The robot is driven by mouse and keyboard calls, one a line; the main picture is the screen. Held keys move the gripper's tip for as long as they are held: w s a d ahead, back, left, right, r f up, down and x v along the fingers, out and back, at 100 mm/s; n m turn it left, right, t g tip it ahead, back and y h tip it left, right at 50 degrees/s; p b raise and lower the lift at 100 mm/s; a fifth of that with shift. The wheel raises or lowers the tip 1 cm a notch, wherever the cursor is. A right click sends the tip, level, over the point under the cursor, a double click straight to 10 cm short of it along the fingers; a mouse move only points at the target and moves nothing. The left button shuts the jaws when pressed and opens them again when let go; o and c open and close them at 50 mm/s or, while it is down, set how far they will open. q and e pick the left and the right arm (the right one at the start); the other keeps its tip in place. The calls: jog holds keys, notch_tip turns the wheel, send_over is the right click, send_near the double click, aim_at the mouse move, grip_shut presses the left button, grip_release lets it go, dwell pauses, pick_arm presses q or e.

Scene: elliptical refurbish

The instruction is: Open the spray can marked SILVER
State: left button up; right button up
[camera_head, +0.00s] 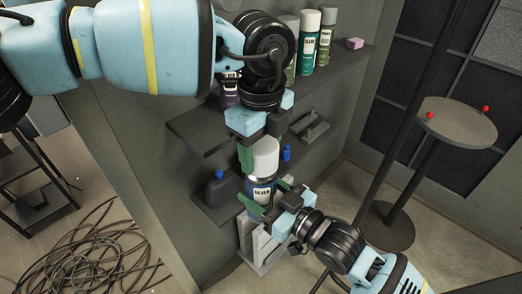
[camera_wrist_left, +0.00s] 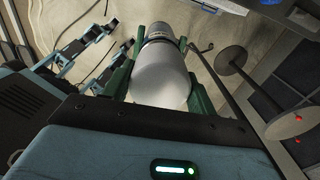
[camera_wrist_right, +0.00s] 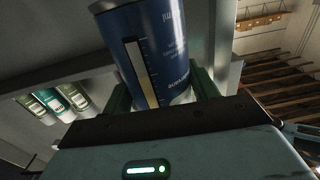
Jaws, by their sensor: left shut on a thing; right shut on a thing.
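The spray can marked SILVER (camera_head: 262,190) is upright in the air in front of the shelves, with a blue body and a white cap (camera_head: 264,157). My left gripper (camera_head: 258,150) comes from above and is shut on the cap; in the left wrist view the cap (camera_wrist_left: 160,80) lies between the green fingers. My right gripper (camera_head: 262,204) is shut on the blue body from the lower right. In the right wrist view the body (camera_wrist_right: 152,50) fills the space between the fingers. The cap still sits at the top of the can.
Dark shelves (camera_head: 345,72) behind hold several spray cans, including a green one marked CLEAR (camera_head: 308,45), and a pink block (camera_head: 355,43). A dark jug (camera_head: 218,188) stands on the lower shelf. A round table (camera_head: 455,124) with red balls is right. Cables (camera_head: 100,250) lie on the floor.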

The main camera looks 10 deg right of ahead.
aim_at(261, 144)
pick_arm(q)
jog(key=shift+r, duration=0.4)
pick_arm(e)
jog(key=shift+r, duration=0.1)
pick_arm(q)
jog(key=shift+r, duration=2)
jog(key=shift+f, duration=0.1)
